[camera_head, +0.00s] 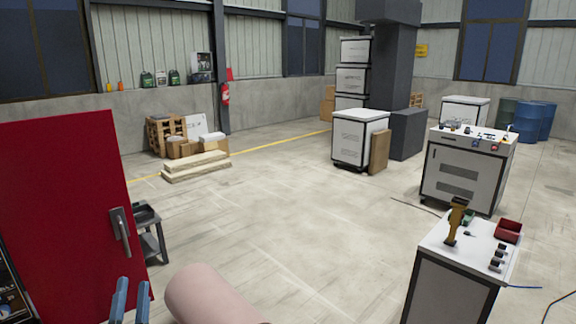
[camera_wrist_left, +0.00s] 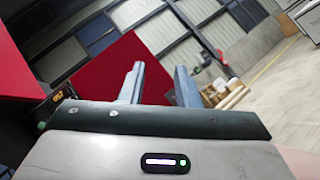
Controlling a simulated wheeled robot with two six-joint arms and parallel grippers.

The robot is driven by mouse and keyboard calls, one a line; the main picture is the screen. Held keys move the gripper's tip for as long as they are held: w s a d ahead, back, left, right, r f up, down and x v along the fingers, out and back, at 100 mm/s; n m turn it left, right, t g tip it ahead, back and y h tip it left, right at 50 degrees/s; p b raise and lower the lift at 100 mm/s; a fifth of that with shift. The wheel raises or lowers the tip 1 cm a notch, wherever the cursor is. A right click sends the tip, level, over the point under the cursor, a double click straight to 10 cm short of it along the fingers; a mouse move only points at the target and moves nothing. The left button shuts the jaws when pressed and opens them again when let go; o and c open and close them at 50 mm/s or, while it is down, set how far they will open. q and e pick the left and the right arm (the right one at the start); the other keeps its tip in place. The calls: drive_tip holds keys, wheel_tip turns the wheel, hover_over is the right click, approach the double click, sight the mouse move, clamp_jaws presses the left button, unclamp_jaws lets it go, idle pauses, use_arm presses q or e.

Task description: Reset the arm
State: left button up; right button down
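My left gripper (camera_head: 131,300) is at the lower left of the head view, in front of the red cabinet door (camera_head: 65,205). In the left wrist view my left gripper (camera_wrist_left: 158,85) has its two blue-grey fingers apart with nothing between them. The red door (camera_wrist_left: 112,70) shows behind the fingers there. A pinkish rounded part, which looks like one of my arm links, shows at the bottom of the head view. My right gripper is not in either view.
A dark metal cart (camera_head: 150,235) stands just behind the red door's handle (camera_head: 120,230). A white cabinet (camera_head: 450,270) with a yellow-brown tool (camera_head: 456,220) and a red bin (camera_head: 508,231) stands at right. The middle floor is clear.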

use_arm(q)
drive_tip(key=s+d+f+m+g+h, duration=0.3)
drive_tip(key=d+f+m+g+h, duration=0.3)
drive_tip(key=m, duration=0.6)
drive_tip(key=s+d+f+m+g+h, duration=0.4)
drive_tip(key=d+f+m+h, duration=0.25)
drive_tip(key=f+m, duration=0.4)
drive_tip(key=s+a+f+m+g+y, duration=0.6)
drive_tip(key=s+a+f+g+y, duration=0.35)
drive_tip(key=s+a+f, duration=0.55)
wheel_tip(320, 180, down, 31)
drive_tip(key=g+b, duration=0.2)
drive_tip(key=b, duration=0.1)
drive_tip(key=s+a+f+g+b, duration=0.1)
drive_tip(key=s+f+b, duration=0.2)
drive_tip(key=s+f, duration=1.6)
wheel_tip(320, 180, down, 5)
drive_tip(key=shift+s+a+r+h, duration=0.1)
drive_tip(key=shift+s+a+h, duration=0.1)
drive_tip(key=shift+s+h, duration=0.2)
